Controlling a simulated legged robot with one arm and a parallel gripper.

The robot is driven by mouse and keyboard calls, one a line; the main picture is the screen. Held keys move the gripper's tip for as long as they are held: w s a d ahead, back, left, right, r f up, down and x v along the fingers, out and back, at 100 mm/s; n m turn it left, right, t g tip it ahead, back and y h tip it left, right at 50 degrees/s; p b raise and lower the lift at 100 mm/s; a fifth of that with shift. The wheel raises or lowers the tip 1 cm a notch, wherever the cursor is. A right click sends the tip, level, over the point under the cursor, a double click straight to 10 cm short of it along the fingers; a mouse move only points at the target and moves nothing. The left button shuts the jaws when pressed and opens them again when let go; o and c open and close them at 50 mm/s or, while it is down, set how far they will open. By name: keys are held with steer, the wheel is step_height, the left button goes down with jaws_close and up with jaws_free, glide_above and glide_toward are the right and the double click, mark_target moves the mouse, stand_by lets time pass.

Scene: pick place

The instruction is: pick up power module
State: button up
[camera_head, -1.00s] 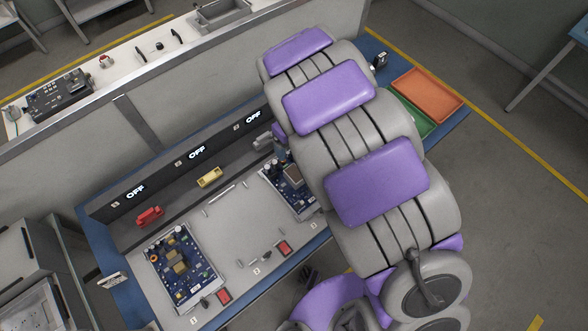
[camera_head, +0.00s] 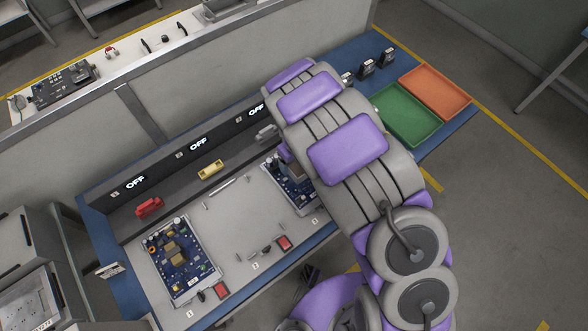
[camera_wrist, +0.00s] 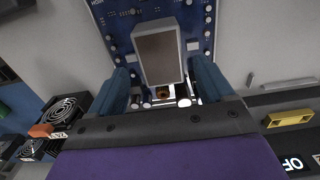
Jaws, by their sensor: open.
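My gripper (camera_wrist: 161,72) shows in the wrist view, with two blue fingers spread apart over a blue circuit board (camera_wrist: 195,45). A grey-rimmed block with a brown top (camera_wrist: 158,55) on that board appears between the fingers; contact cannot be told. In the head view my arm hides most of the gripper and part of this board (camera_head: 283,185). Small black units stand near the back edge of the table, one at the right (camera_head: 388,56) and one beside it (camera_head: 366,69). Black fan units (camera_wrist: 66,113) show at the left of the wrist view. I cannot tell which object is the power module.
A green tray (camera_head: 408,138) and an orange tray (camera_head: 462,112) lie right of my arm. Another circuit board (camera_head: 196,276) lies at the left. Red (camera_head: 149,206) and yellow (camera_head: 210,169) parts sit along the back ledge, below panels reading OFF.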

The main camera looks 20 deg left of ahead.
mark_target(294, 164)
steer(key=f, duration=0.2)
steer(key=shift+a+f, duration=0.2)
steer(key=shift+f, duration=0.2)
steer(key=shift+a+f, duration=0.15)
steer(key=shift+f, duration=0.05)
steer(key=shift+a, duration=0.2)
steer(key=shift+d+r, duration=0.1)
steer(key=shift+d, duration=0.2)
steer(key=c, duration=0.6)
jaws_close()
